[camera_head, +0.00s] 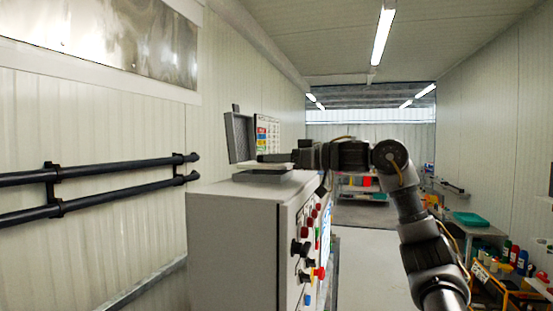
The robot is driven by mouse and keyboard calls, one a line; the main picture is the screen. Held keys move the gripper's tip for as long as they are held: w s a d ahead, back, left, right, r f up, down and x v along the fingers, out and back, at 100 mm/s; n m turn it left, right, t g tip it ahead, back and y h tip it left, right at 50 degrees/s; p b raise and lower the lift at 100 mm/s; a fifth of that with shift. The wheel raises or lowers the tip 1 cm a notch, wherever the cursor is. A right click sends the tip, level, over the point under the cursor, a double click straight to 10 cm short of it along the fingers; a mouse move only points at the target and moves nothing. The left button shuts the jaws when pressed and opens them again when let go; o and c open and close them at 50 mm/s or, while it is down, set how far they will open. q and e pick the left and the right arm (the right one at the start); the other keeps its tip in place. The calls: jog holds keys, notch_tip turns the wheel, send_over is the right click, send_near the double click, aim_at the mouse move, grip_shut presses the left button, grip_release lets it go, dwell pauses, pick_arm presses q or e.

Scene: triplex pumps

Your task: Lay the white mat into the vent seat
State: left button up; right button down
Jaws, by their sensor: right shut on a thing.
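My right gripper (276,158) reaches in from the right above the grey control cabinet (232,225). It is shut on a thin white piece, which looks like the white mat (262,166). The mat lies roughly level, just above or on a low grey housing (272,176) on the cabinet top. This housing, with a raised grey lid (239,138) on its left, is likely the vent seat. The gripper and mat hide its inside, and I cannot tell whether the mat touches it. My left gripper is not in view.
A panel with coloured labels (267,134) stands behind the gripper. The cabinet's right face has knobs and buttons (304,247). Black pipes (100,190) run along the left wall. A side table with a green tray (471,219) and bottles stand at right.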

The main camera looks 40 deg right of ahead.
aim_at(276, 169)
jog(key=shift+p, duration=0.3)
dwell(0.8)
jog(key=shift+f+b, duration=1.25)
jog(key=shift+f, duration=0.25)
jog(key=c, duration=1.3)
grip_release()
jog(key=shift+c, duration=0.2)
jog(key=shift+s, duration=0.1)
jog(key=shift+s+d+f, duration=0.1)
jog(key=shift+s+d, duration=0.05)
jog(key=shift+s, duration=0.05)
jog(key=b+v, duration=0.2)
jog(key=v, duration=0.8)
